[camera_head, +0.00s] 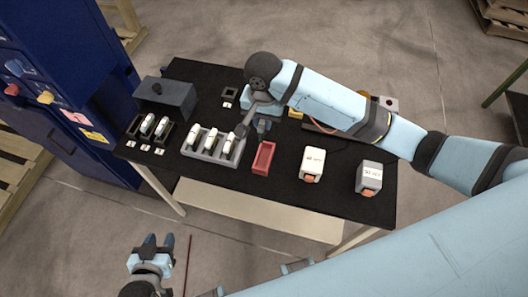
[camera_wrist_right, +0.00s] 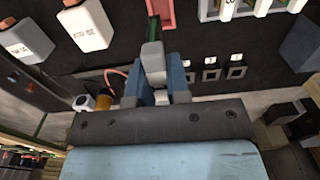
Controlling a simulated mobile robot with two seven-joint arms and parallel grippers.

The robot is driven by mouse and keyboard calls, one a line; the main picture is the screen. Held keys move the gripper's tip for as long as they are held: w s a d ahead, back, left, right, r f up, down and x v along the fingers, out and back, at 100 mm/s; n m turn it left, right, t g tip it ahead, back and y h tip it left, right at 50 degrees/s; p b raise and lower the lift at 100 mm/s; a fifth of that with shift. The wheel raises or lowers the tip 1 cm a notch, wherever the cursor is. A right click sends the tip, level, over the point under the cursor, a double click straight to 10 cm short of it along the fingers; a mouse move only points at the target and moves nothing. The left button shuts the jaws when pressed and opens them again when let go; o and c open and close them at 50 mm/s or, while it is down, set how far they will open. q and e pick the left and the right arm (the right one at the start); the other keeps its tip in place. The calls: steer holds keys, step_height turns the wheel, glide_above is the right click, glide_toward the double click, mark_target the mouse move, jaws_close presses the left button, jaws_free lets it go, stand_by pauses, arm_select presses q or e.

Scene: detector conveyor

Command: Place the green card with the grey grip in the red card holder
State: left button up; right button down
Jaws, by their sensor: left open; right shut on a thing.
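The red card holder (camera_head: 263,158) lies on the black table in front of my right gripper (camera_head: 262,125). It also shows at the top of the right wrist view (camera_wrist_right: 167,12). My right gripper (camera_wrist_right: 154,78) is shut on the grey grip (camera_wrist_right: 153,60) of the green card. The green card (camera_wrist_right: 153,27) points toward the holder and overlaps its near end in the right wrist view. I cannot tell whether its tip is inside the holder or above it. My left gripper (camera_head: 153,243) is open and empty, off the table's front edge.
A grey rack (camera_head: 203,157) with several white detectors stands left of the holder. A white box (camera_head: 312,163) and a grey box (camera_head: 369,176) stand to its right. A dark grey box (camera_head: 168,95) and a small black slot rack are further left.

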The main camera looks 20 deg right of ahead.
step_height(320, 180, down, 12)
steer(key=shift+d+r, duration=0.1)
step_height(320, 180, down, 3)
steer(key=shift+f, duration=0.15)
steer(key=shift+f, duration=0.15)
steer(key=c, duration=1.1)
jaws_free()
step_height(320, 180, up, 12)
steer(key=shift+r, duration=0.15)
